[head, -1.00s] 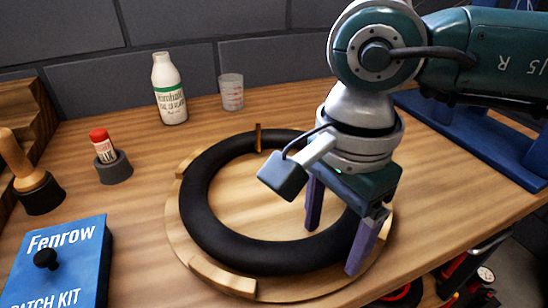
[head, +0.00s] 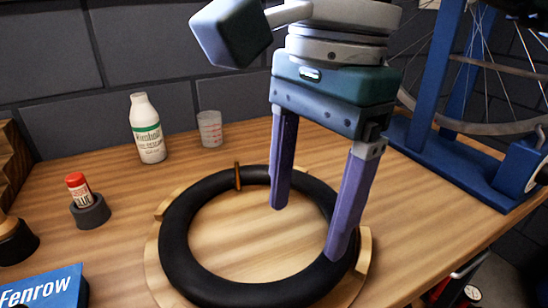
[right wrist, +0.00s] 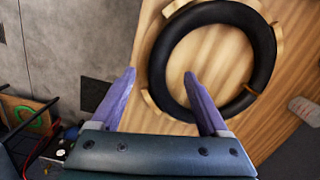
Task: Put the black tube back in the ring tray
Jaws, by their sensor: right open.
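The black tube (head: 178,236) lies flat as a full ring on the round wooden ring tray (head: 153,270), inside its raised edge blocks. The tube and tray also show in the right wrist view, the tube (right wrist: 158,62) beyond the fingers and a block of the tray (right wrist: 180,8) at the top. My right gripper (head: 307,230) is open and empty, raised above the right side of the tube. One finger overlaps the tube in the head view and hides part of it. In the right wrist view the fingers (right wrist: 159,75) stand wide apart with nothing between them. My left gripper is not in view.
A white bottle (head: 148,130), a clear cup (head: 210,128) and a red-capped glue stick (head: 79,187) in a grey holder stand behind and left. A blue patch kit box (head: 45,290) lies front left. A blue wheel stand (head: 465,165) stands right.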

